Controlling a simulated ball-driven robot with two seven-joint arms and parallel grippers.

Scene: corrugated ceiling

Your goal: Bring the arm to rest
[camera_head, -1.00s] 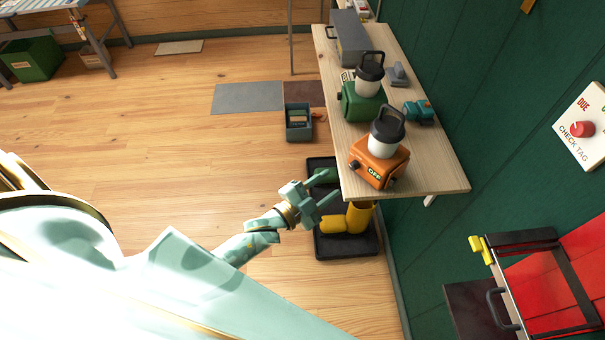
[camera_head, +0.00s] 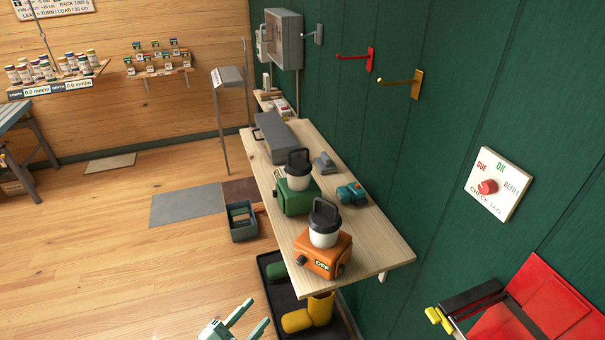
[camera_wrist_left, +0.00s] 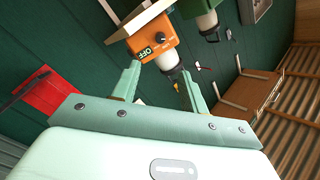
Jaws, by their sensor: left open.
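My left gripper (camera_head: 246,322) shows at the bottom of the head view, pale green, its two fingers apart with nothing between them. It is in front of and below the near end of the wooden bench. In the left wrist view the open fingers (camera_wrist_left: 160,85) point toward the orange device (camera_wrist_left: 148,42), with a gap and no contact visible. The rest of my left arm is below the frame. My right gripper is in neither view.
On the bench (camera_head: 385,250) stand an orange device (camera_head: 322,255) and a green one (camera_head: 295,203), each with a lidded white container on top. Below is a black tray (camera_head: 345,325) with yellow boots (camera_head: 310,313). Red case (camera_head: 550,305) lies right.

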